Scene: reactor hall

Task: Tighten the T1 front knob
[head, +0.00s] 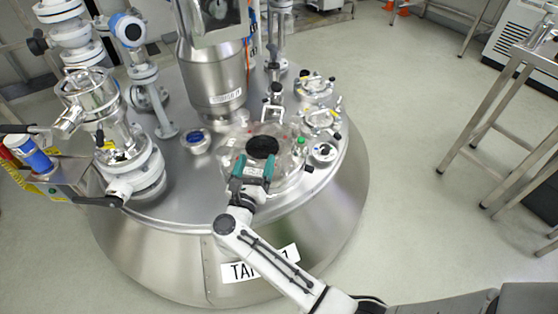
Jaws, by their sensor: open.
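The steel tank (185,270) in the head view carries a label (234,271) that reads "TA" and "1", its middle covered by my arm. On its top, near the front right, is a round clear-looking lid (286,178) with a black round centre (262,147). Small clamps and knobs sit around the lid, among them a black knob (309,169) at its right edge and a green one (301,140). My gripper (254,163) is open over the lid's front edge, just in front of the black centre. The front knob is not clearly seen; my gripper covers that part of the rim.
A tall steel column (212,80) rises behind the lid. Valves and pipework (125,165) crowd the tank's left side. Smaller ports (322,118) stand behind the lid to the right. A steel frame table (505,120) stands at the right, with clear floor between.

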